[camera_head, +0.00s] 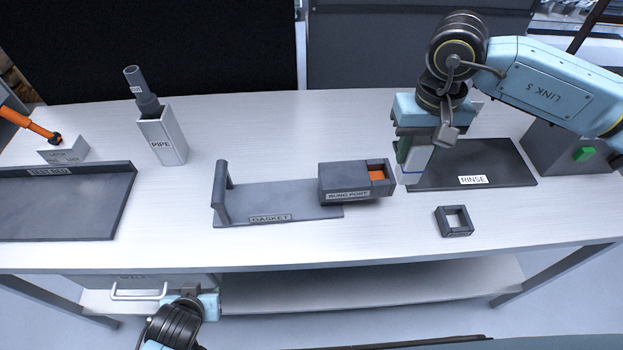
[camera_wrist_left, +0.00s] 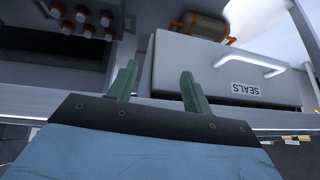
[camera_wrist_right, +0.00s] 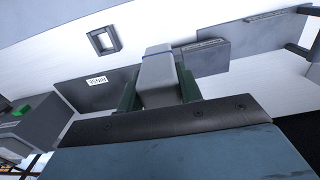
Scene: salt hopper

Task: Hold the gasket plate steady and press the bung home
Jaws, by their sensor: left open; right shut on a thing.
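The grey gasket plate (camera_head: 275,197) lies flat on the table, with an upright handle (camera_head: 222,192) at its left end. The bung port block (camera_head: 345,184) sits at its right end, with an orange patch showing in its opening (camera_head: 377,175). The light grey bung (camera_head: 413,164) with a blue line is held by my right gripper (camera_head: 416,143), just right of the port. In the right wrist view the bung (camera_wrist_right: 157,78) sits between the green fingers. My left gripper (camera_wrist_left: 157,85) is open and empty, low in front of the table near a drawer labelled SEALS (camera_wrist_left: 220,75).
A dark RINSE mat (camera_head: 500,165) lies right of the bung. A small square frame (camera_head: 454,221) lies near the front edge. A PIPE holder (camera_head: 163,137) and a dark tray (camera_head: 60,210) stand at left. A box with a green button (camera_head: 584,154) is far right.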

